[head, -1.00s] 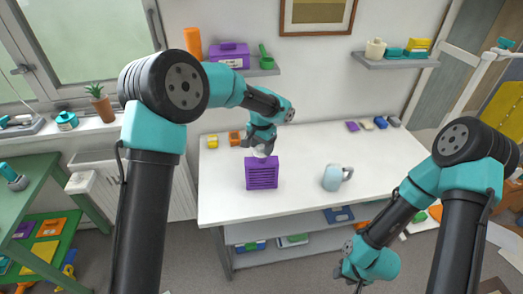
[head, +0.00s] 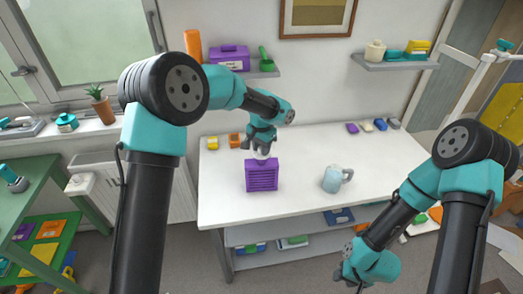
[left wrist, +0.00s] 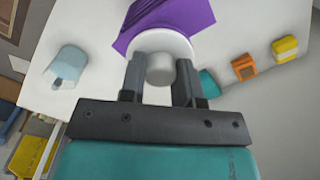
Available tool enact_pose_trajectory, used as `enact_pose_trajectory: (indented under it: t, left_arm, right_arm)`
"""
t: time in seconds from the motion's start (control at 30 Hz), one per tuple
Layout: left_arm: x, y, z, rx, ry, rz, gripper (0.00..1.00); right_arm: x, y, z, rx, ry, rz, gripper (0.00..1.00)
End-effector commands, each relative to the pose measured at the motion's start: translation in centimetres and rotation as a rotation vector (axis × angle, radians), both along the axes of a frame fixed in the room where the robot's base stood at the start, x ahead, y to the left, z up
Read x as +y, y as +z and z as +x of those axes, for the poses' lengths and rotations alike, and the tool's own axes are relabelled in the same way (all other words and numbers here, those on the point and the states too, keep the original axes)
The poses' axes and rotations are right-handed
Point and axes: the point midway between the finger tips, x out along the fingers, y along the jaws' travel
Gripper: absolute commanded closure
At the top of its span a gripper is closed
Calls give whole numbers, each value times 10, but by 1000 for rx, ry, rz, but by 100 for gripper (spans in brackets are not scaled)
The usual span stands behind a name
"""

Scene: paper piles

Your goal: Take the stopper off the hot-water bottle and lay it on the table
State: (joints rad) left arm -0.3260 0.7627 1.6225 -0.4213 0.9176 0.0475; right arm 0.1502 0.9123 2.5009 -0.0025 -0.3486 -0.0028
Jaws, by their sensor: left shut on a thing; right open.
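The purple ribbed hot-water bottle (head: 262,176) stands upright on the white table. In the left wrist view the purple bottle (left wrist: 178,14) is at the top, with a white round collar (left wrist: 180,42) at its mouth. The pale grey-white stopper (left wrist: 160,70) lies between the fingers of my left gripper (left wrist: 160,84), which is shut on it. In the head view my left gripper (head: 260,147) is right above the bottle's top and hides most of the stopper. I cannot tell whether the stopper is still seated. My right gripper (head: 352,282) is open, low in front of the table.
A light-blue mug (head: 332,180) stands right of the bottle. Yellow (head: 212,143) and orange (head: 234,140) blocks are at the back left; several small items (head: 366,125) lie at the back right. The table's front right is clear.

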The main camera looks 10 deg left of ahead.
Motion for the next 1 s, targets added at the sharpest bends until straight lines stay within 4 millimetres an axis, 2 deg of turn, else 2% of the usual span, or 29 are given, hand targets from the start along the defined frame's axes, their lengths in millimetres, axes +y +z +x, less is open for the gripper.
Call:
enact_pose_trajectory:
  t: [0.23,0.5,0.77,1.0]
  left_arm:
    - [0,10,1,-2,1,0,92]
    - [0,38,0,-2,-1,0,92]
    - [-5,39,-34,0,-2,0,92]
    - [-13,44,-86,0,-4,0,92]
  right_arm:
    - [0,0,0,0,0,0,57]
    - [0,0,0,0,0,0,57]
    - [0,0,0,0,0,0,57]
    - [0,0,0,0,0,0,57]
